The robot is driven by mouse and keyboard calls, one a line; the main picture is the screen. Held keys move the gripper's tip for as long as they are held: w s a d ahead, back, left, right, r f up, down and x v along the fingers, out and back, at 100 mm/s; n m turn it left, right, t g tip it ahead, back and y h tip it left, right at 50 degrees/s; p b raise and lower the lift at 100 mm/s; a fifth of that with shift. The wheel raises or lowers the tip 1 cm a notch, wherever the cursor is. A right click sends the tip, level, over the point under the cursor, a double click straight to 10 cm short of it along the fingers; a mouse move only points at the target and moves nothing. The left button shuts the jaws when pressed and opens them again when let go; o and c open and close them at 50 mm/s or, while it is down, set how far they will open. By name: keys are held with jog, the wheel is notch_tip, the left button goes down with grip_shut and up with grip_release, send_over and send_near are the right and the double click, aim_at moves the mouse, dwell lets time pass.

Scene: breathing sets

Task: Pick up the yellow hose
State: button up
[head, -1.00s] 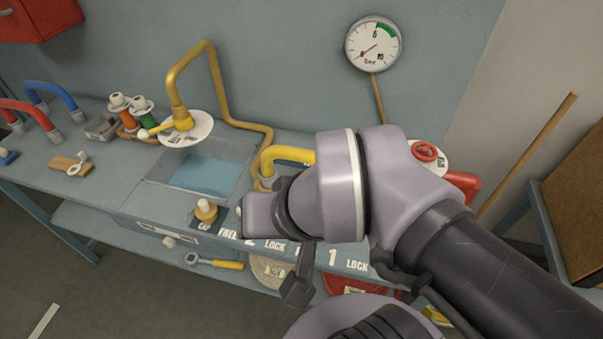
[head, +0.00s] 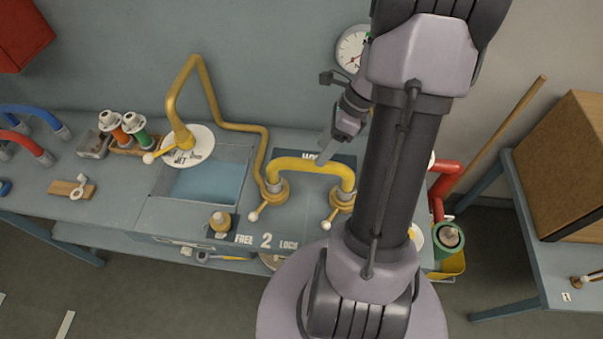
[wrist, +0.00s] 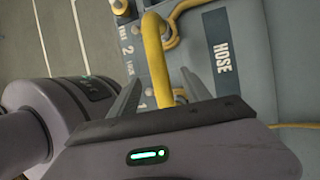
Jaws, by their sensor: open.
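The yellow hose (head: 312,166) is a short arch standing on the bench between two brass fittings with ball-ended levers, a left one (head: 272,194) and a right one (head: 342,203). In the head view my gripper (head: 328,148) is above and behind the arch, toward its right half. In the wrist view my gripper (wrist: 161,80) is open, and the yellow hose (wrist: 155,58) shows between its two fingers. I see no contact. The hose's near end is partly hidden by the gripper body in the wrist view.
A brass pipe (head: 216,105) rises from the left fitting along the wall. A blue basin (head: 207,186) lies left of the hose. A pressure gauge (head: 350,48) hangs behind my arm. A red pipe (head: 448,176) stands to the right. A HOSE label (wrist: 225,62) lies beside the arch.

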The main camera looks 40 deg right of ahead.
jog(key=b+x, duration=0.2)
jog(key=x, duration=0.8)
jog(key=shift+a+r+b, duration=0.15)
jog(key=shift+a+b, duration=0.05)
jog(key=shift+b, duration=0.15)
jog(key=shift+w+f, duration=0.1)
jog(key=shift+f, duration=0.15)
jog(key=shift+c, duration=0.5)
grip_shut()
dwell(0.7)
